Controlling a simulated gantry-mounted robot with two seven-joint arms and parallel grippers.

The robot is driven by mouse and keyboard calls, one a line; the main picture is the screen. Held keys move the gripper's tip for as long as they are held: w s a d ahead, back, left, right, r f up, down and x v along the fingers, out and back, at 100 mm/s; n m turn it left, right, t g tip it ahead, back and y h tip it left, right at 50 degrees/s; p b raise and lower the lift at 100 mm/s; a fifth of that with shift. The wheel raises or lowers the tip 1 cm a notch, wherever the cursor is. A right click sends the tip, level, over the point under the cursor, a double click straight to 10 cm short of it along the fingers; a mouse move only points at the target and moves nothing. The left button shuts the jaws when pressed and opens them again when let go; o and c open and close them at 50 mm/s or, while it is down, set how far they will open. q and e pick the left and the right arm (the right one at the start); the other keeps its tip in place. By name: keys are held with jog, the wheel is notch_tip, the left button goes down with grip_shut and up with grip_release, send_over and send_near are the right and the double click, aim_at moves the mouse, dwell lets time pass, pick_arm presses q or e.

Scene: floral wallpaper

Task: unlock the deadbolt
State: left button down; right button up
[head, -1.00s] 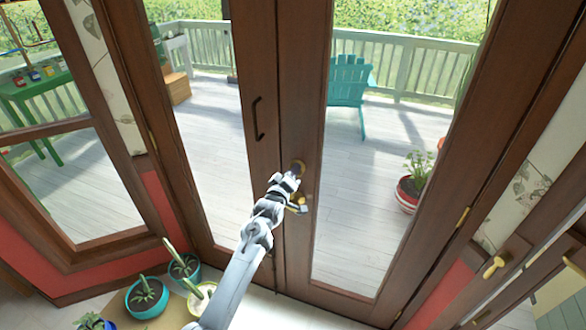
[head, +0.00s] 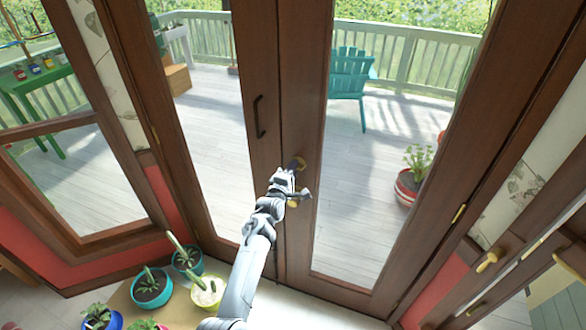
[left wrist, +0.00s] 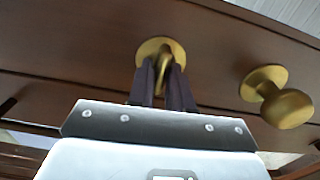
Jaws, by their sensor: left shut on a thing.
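The brass deadbolt (left wrist: 160,48) is on the brown wooden double door (head: 300,110), above the round brass knob (left wrist: 287,107). In the left wrist view its thumb turn sits between the two dark fingers of my left gripper (left wrist: 168,72). The fingers are shut on the turn and hide part of it and of the round plate. In the head view my left gripper (head: 297,168) reaches up to the door, covering much of the deadbolt and part of the knob (head: 294,203). My right gripper is not in view.
A dark pull handle (head: 259,117) is on the left door leaf. Potted plants (head: 150,288) stand at the lower left, near my left arm. Through the glass are a deck, a teal chair (head: 350,85) and a red-and-white pot (head: 408,187).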

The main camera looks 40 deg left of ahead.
pick_arm(q)
jog(key=shift+f, duration=0.1)
dwell(0.4)
jog(key=c, duration=1.1)
grip_release()
jog(key=shift+c, duration=0.2)
jog(key=p+v, duration=1)
jog(key=shift+s+d, duration=0.15)
jog(key=shift+s, duration=0.2)
